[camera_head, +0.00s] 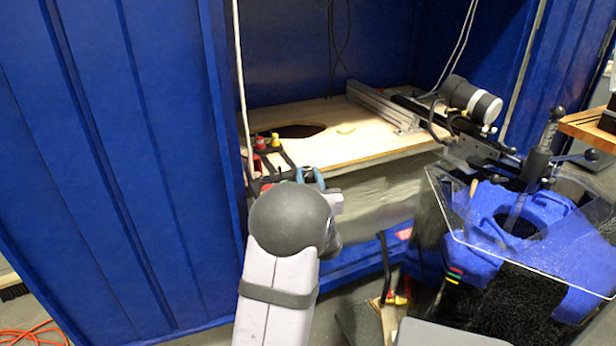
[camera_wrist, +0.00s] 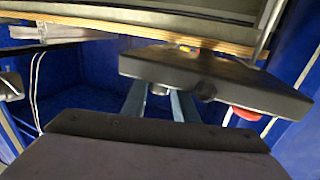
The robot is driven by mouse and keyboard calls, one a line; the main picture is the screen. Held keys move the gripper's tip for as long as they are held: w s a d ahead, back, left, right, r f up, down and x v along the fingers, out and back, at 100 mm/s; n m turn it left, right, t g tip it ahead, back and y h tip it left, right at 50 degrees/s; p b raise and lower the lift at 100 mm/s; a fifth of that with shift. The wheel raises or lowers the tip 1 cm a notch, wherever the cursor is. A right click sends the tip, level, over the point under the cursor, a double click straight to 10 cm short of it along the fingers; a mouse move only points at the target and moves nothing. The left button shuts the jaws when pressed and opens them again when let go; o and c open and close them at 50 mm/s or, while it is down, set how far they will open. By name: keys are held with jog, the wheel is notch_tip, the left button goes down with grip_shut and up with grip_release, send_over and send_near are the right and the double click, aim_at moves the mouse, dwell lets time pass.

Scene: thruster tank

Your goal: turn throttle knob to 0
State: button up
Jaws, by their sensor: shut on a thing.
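A black control box (camera_wrist: 215,78) spans the upper right of the wrist view. A small silvery knob, seemingly the throttle knob (camera_wrist: 158,89), shows under its near edge, between the two blue-grey fingers of my gripper (camera_wrist: 159,99). The jaws are shut on this knob. A second, black knob (camera_wrist: 207,92) sits on the box edge to the right of the fingers. In the head view my gripper (camera_head: 311,177) is at the tank's front edge, and my arm hides most of the box and the knob. The knob's markings and setting cannot be read.
A red button (camera_wrist: 245,113) sticks out below the box at the right. Red and yellow fittings (camera_head: 268,142) stand behind my gripper. A wooden board (camera_head: 350,135) lies inside the blue enclosure (camera_head: 120,150). A clear-topped blue rig (camera_head: 500,220) stands to the right.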

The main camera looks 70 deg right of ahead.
aim_at(311, 179)
jog(key=n+t+y+p, duration=0.1)
jog(key=n+t, duration=0.1)
jog(key=shift+s+t+y, duration=0.15)
jog(key=shift+t+y, duration=0.15)
jog(key=shift+n+t+y+p, duration=0.8)
jog(key=shift+t, duration=0.2)
jog(key=o, duration=0.8)
jog(key=shift+a, duration=0.1)
jog(key=shift+p+v, duration=0.3)
jog(key=shift+v, duration=3.25)
